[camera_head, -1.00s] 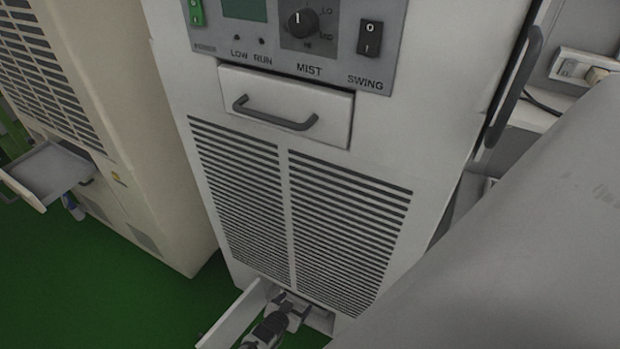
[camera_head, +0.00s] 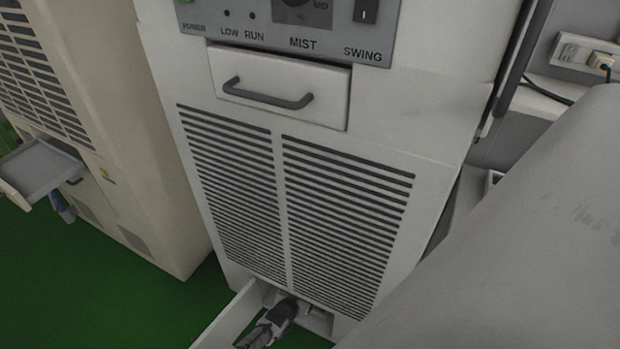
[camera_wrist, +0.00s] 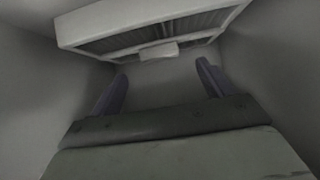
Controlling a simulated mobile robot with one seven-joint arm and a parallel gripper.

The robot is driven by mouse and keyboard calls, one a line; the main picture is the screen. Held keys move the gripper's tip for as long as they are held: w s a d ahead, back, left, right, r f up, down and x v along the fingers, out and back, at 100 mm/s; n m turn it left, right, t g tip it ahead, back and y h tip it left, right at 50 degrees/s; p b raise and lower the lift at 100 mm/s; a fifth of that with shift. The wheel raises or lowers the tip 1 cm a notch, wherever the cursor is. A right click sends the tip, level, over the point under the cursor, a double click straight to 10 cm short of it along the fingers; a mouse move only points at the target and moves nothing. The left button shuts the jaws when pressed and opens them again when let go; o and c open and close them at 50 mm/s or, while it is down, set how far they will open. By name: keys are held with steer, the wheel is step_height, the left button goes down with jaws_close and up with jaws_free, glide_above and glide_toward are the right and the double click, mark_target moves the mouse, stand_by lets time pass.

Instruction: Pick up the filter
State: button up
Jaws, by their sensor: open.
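The filter (camera_wrist: 152,45) shows at the top of the wrist view as a white frame around dark slats or pleats, with a small pale tab (camera_wrist: 158,51) on its lower edge. My gripper (camera_wrist: 161,70) is open and empty. Its two dark fingers point at the filter, one on each side below the tab, with a visible gap before it. In the head view my gripper (camera_head: 285,308) reaches into the open bottom compartment (camera_head: 318,322) of the white machine. The filter cannot be made out in the head view.
Grey inner walls (camera_wrist: 275,70) close in on both sides. A closed drawer (camera_head: 280,88) with a dark handle is higher up. A beige machine (camera_head: 130,130) with an open tray (camera_head: 38,168) stands left.

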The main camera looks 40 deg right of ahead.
steer(key=b+x, duration=0.1)
steer(key=x, duration=0.2)
steer(key=shift+f+b, duration=0.15)
steer(key=shift+b, duration=0.25)
steer(key=shift+w+d+f+b, duration=0.2)
steer(key=shift+w+d+b, duration=0.1)
steer(key=shift+d, duration=0.35)
steer(key=c, duration=1.5)
